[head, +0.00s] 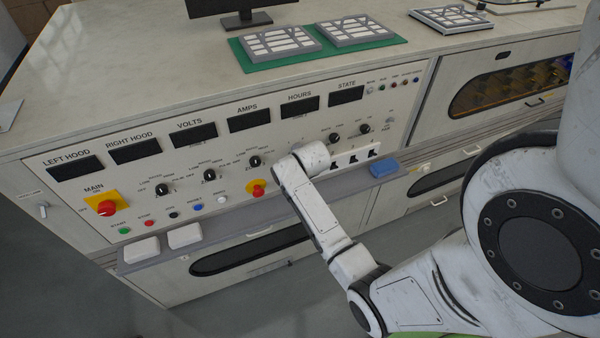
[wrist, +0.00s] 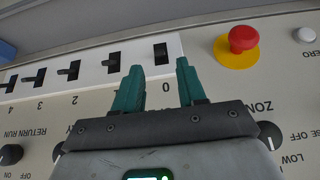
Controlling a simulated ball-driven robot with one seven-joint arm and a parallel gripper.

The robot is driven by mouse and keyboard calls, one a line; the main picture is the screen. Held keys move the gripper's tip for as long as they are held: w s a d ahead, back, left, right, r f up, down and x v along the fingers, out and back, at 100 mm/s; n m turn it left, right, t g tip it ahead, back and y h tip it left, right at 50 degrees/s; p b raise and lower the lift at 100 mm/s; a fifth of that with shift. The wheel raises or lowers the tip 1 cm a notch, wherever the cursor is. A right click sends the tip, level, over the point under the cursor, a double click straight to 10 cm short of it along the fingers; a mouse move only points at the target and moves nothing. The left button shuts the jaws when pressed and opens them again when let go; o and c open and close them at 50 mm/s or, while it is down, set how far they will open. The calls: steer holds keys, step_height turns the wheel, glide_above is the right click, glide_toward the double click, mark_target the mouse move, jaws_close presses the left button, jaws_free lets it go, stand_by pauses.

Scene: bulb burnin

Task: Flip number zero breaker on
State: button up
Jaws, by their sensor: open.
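The number zero breaker (wrist: 161,53) is a dark switch in a white plate, above the printed 0 in the wrist view, which shows the panel upside down. Its lever position is hard to tell. More breakers, such as number 2 (wrist: 70,70), run to the left, with levers sticking out. My gripper (wrist: 160,65) is open, with its two teal fingers on either side of the zero breaker's column. No contact shows. In the head view my arm hides the gripper and the zero breaker; three other breakers (head: 353,157) show to its right.
A red emergency knob (wrist: 242,39) on a yellow base sits right of the fingers in the wrist view. Black rotary knobs (head: 255,161) are close by on the panel. A grey ledge (head: 240,215) runs below, with a blue block (head: 384,168) on it.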

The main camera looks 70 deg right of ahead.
steer(key=v, duration=0.6)
steer(key=shift+r, duration=0.25)
steer(key=shift+a, duration=0.15)
steer(key=a+f+n+y+b, duration=0.2)
steer(key=a+f+n, duration=0.15)
steer(key=a, duration=1.05)
steer(key=s+a+n+g+y+b, duration=0.1)
steer(key=s+a+n+g+y, duration=0.1)
steer(key=s+a+n, duration=0.3)
steer(key=s+a+f, duration=0.1)
steer(key=s+a, duration=0.3)
steer(key=a, duration=0.5)
steer(key=shift+g+b, duration=0.35)
steer(key=shift+g, duration=0.05)
steer(key=shift+a+n, duration=0.15)
steer(key=shift+n, duration=0.1)
